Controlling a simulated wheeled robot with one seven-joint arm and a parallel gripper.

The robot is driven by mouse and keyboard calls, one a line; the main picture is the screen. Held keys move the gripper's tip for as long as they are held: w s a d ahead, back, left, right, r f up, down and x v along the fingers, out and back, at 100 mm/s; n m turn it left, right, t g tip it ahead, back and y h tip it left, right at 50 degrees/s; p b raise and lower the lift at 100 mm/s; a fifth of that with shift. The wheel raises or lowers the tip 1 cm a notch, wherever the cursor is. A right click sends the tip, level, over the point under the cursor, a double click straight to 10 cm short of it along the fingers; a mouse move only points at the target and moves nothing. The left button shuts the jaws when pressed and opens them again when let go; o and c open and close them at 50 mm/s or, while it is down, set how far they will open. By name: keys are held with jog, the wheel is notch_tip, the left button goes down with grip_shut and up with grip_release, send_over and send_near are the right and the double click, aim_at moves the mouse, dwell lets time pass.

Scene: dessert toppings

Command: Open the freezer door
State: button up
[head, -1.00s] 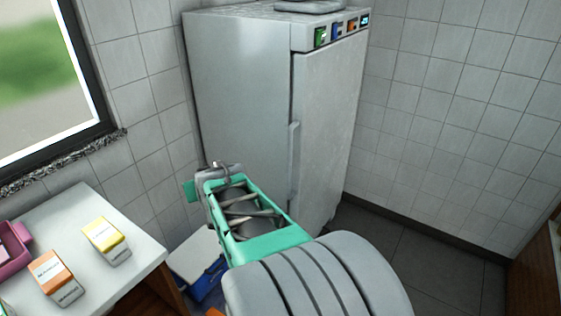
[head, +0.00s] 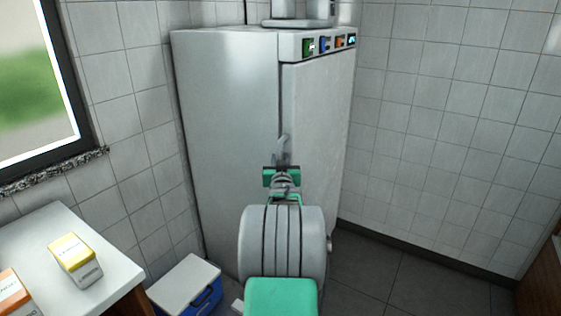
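The tall grey-white freezer (head: 225,120) stands in the corner. Its door (head: 325,130) is the right-hand face, and it looks shut, flush with the body. The upper part of the door handle (head: 284,146) shows near the door's left edge; its lower part is hidden behind my arm. My gripper (head: 281,171) is in front of the handle, at about its height, and overlaps it in the head view. I cannot tell whether the fingers touch the handle or are around it, nor whether they are open or shut.
A blue cooler box (head: 188,284) with a white lid sits on the floor at lower left. A white counter (head: 108,261) holds a yellow-topped carton (head: 75,259) and an orange-labelled one (head: 14,294). The dark floor (head: 400,280) right of the freezer is clear.

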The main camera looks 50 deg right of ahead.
jog(key=shift+c, duration=0.4)
grip_shut()
dwell(0.9)
